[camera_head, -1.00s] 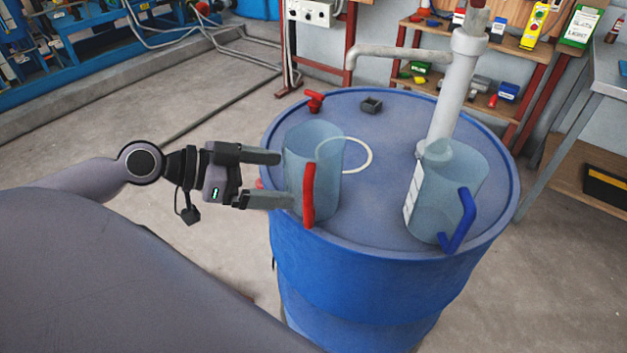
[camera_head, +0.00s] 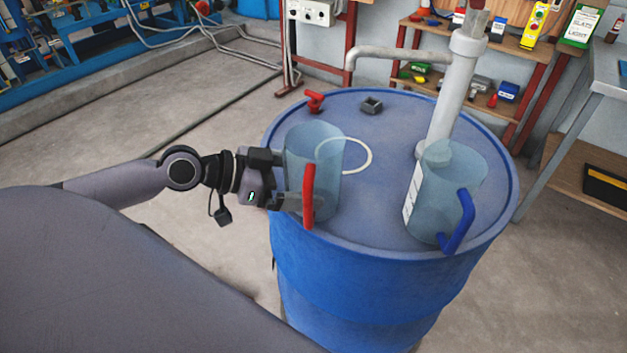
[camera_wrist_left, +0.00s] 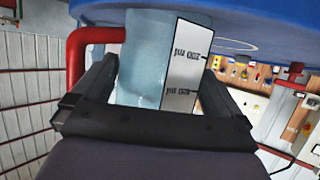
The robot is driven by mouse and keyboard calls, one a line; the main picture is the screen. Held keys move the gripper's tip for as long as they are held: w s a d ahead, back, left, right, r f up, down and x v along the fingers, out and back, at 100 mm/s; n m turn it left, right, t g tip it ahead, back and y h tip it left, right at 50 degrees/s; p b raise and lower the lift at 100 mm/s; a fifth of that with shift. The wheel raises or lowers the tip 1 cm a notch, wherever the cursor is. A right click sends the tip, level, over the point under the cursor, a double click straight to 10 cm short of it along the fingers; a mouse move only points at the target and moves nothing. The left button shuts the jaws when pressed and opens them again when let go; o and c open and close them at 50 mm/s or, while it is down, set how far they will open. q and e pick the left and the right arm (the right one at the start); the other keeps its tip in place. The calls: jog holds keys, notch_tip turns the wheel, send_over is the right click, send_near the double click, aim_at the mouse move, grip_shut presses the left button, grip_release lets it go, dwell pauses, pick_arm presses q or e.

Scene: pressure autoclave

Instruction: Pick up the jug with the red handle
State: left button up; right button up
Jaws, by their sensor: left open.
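The clear jug with the red handle (camera_head: 330,178) stands upright near the left front edge of the blue drum's top (camera_head: 385,225). Its red handle (camera_head: 308,195) faces the front. My left gripper (camera_head: 302,180) is open at the jug's left side, its fingers reaching to either side of the jug's body. In the left wrist view the jug (camera_wrist_left: 145,70) stands between the two open fingers, with a white scale label on it and the red handle (camera_wrist_left: 85,50) beyond the left finger. Whether the fingers touch the jug cannot be told. My right gripper is not in view.
A similar jug with a blue handle (camera_head: 455,190) stands on the drum's right side, close to a grey pump pipe (camera_head: 450,100). A red bung fitting (camera_head: 314,101) and a small dark grey block (camera_head: 371,105) sit at the drum's back. The drum's middle is mostly clear.

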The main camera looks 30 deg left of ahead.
pick_arm(q)
jog(key=c, duration=0.7)
jog(key=shift+c, duration=0.2)
